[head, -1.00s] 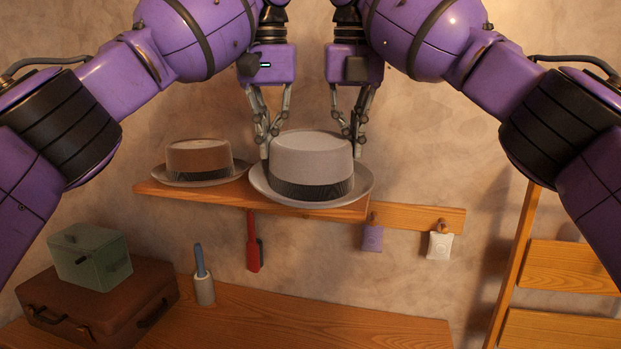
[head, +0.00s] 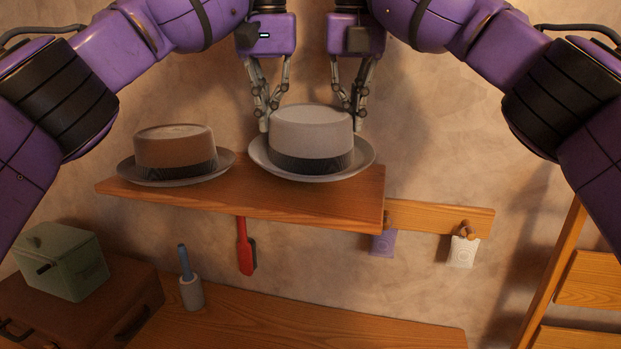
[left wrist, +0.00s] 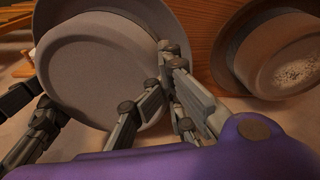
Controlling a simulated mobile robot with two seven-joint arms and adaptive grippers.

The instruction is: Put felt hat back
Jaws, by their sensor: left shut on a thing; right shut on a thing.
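A light grey felt hat (head: 311,132) with a dark band is upright at the right part of the wooden shelf (head: 330,205). In the head view I cannot tell whether its brim touches the shelf. My left gripper (head: 265,122) is shut on the hat's left side. My right gripper (head: 354,122) is shut on its right side; the fingertips are partly hidden behind the crown. In the left wrist view the grey hat (left wrist: 95,70) fills the left, with finger links of my left gripper (left wrist: 165,90) against its brim.
A brown hat (head: 176,150) sits on the shelf to the left. Below hang a red brush (head: 245,250), a purple sachet (head: 382,243) and a white sachet (head: 462,250). A green box (head: 62,262) rests on a brown suitcase (head: 130,300). A wooden ladder-like frame (head: 560,270) stands right.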

